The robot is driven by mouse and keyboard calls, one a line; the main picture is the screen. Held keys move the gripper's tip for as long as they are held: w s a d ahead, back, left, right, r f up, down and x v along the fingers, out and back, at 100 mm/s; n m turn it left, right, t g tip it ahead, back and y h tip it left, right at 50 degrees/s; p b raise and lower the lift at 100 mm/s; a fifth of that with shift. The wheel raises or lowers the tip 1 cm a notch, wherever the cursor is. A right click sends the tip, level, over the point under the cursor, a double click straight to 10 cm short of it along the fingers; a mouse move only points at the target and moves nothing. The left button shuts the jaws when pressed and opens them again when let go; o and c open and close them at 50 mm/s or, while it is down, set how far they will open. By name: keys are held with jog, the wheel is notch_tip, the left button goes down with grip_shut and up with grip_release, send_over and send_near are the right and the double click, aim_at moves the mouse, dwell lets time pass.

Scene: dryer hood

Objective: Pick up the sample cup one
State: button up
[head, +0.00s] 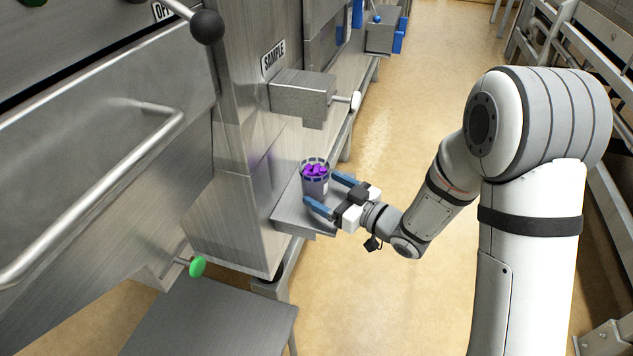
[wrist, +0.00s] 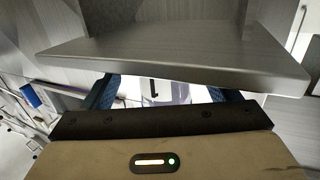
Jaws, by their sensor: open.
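The sample cup (head: 315,184) is a clear cup with purple pieces inside. It stands upright on a small metal shelf (head: 290,216) under the SAMPLE label in the head view. My gripper (head: 320,188) is open and reaches in from the right, its two blue fingers on either side of the cup near its lower part. I cannot tell whether either finger touches it. In the wrist view the blue fingers flank a pale, bright shape with a dark mark, likely the cup (wrist: 170,92), partly hidden by the shelf edge (wrist: 180,55) and the gripper body.
A metal box with a white-knobbed handle (head: 303,95) juts out above the cup. The steel machine wall (head: 245,200) stands close on the left, with a green knob (head: 197,266) lower down. The tan floor (head: 400,120) is open to the right of the shelf.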

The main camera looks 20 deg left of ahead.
aim_at(309, 180)
jog(key=x, duration=0.5)
jog(key=shift+s+a+r, duration=0.15)
jog(key=shift+a+r, duration=0.1)
jog(key=shift+a, duration=0.15)
jog(key=c, duration=1.2)
jog(key=shift+d+r, duration=0.1)
jog(key=shift+c, duration=0.2)
